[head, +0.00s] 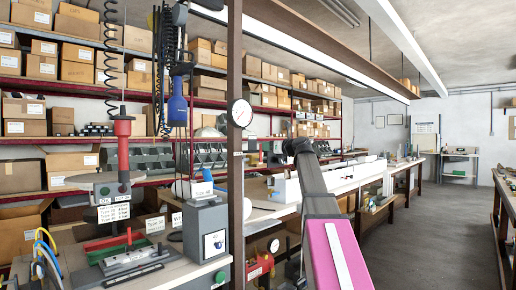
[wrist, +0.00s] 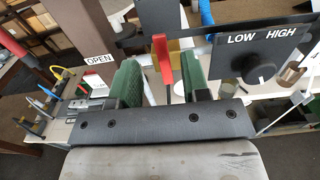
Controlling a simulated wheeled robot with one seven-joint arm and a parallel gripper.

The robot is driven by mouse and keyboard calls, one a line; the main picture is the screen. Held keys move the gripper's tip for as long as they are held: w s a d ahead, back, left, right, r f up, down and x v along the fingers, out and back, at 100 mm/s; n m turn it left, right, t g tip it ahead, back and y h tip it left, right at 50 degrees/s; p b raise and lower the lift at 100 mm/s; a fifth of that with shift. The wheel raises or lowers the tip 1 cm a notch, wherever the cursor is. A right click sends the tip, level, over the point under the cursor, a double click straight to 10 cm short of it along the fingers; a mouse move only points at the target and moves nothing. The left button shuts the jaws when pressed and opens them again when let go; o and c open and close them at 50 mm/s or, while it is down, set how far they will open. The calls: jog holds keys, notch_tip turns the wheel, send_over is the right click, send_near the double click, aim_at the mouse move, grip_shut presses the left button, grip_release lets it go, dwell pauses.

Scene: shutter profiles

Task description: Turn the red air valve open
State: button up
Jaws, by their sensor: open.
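The red valve lever (wrist: 164,58) stands upright in the wrist view, in front of a brass-coloured body on a pale pipe. My gripper (wrist: 161,78) has two green fingers spread apart, and the lever shows in the gap between them. I see clear space on both sides of the lever; its depth relative to the fingertips is hard to tell. A white OPEN sign (wrist: 98,58) is left of the fingers. In the head view I cannot make out the lever or my fingers.
A dark panel marked LOW and HIGH with a black knob (wrist: 261,68) is close to the right finger. Coloured hoses (wrist: 43,92) lie at the left. In the head view, a grey box (head: 206,232) stands on the bench; the aisle floor (head: 420,230) is clear.

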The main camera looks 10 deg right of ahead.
send_over(258, 159)
jog(key=shift+w, duration=0.3)
grip_shut()
